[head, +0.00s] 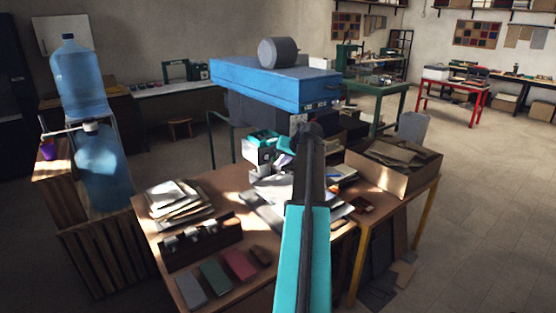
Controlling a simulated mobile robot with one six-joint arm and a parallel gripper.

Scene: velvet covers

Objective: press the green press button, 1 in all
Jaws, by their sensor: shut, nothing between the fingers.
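A large blue machine (270,84) with a grey cylinder on top stands behind the worktable and looks like the press. Small light and dark marks show on its front right edge, too small to read. I cannot make out a green press button; my arm covers part of the area below the machine. My teal and dark arm rises through the middle of the picture. The teal and white end of my arm, with my gripper (264,168), shows left of the dark link, in front of the machine's lower part. The gripper is shut and empty, its fingertips small and unclear.
The wooden worktable (152,237) bears stacked sheets (178,200), a dark rack (200,243), grey, green and red covers, and an open cardboard box (378,177). A water dispenser (101,165) stands at the left. The floor at the right is open.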

